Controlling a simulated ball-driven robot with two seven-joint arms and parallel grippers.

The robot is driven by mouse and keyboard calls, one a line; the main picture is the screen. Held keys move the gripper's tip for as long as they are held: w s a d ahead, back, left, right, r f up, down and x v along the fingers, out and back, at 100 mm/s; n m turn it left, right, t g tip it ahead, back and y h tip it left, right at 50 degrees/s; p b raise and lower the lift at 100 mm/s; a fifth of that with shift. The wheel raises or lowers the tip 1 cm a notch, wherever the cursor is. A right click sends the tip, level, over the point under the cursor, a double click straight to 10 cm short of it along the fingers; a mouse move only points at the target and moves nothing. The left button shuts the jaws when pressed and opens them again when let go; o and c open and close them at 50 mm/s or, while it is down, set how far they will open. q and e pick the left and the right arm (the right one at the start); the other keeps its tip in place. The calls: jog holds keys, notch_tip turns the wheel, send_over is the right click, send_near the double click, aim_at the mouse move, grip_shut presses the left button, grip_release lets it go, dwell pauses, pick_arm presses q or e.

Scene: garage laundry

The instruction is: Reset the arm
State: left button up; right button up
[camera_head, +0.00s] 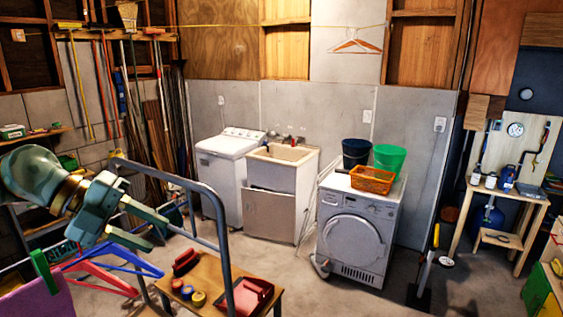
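My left arm comes in from the left edge, with a teal forearm and a brass-coloured wrist. My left gripper (158,232) points right and slightly down. Its two fingers are apart with nothing between them. It appears in front of the blue-grey metal rail, above the red and blue folding frames; whether it touches the rail, I cannot tell. My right arm and gripper are not in view.
A grey metal rail (213,200) curves beside my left gripper. A small wooden table (208,272) below holds red items and tape rolls. A dryer (355,232), sink cabinet (281,190) and white washer (220,178) stand behind. Open floor lies right of the small table.

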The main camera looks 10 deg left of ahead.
pick_arm(q)
jog(key=w+d+f+n+t+h, duration=0.1)
jog(key=w+d+f+n+t, duration=0.3)
jog(key=f+n+t, duration=0.45)
jog(key=s+a+f+n+y, duration=0.1)
jog(key=s+f+n+y, duration=0.3)
jog(key=f+n+y, duration=0.25)
jog(key=s+a+f+n+y, duration=0.2)
jog(key=s+f+n+y, duration=0.35)
jog(key=f+y, duration=0.25)
jog(key=s+d+f+n+g, duration=0.2)
jog(key=s+d+f+g, duration=0.1)
jog(key=s+f+g, duration=0.4)
jog(key=s+d+f+g+h+b, duration=0.2)
jog(key=f+b, duration=0.5)
jog(key=f, duration=1.4)
jog(key=s+d+f+g+h+b, duration=0.1)
jog(key=s+d+f+b, duration=0.4)
jog(key=f, duration=1.5)
jog(key=s+a+f+n+g+b, duration=0.1)
jog(key=s+f+b, duration=0.4)
jog(key=s+f, duration=0.4)
jog(key=s+a+f+n+g+h+b, duration=0.1)
jog(key=s+f+n+b, duration=0.1)
jog(key=s+f+b, duration=0.3)
jog(key=s+f, duration=0.4)
jog(key=f, duration=0.5)
jog(key=shift+s+a, duration=0.2)
jog(key=shift+a, duration=0.2)
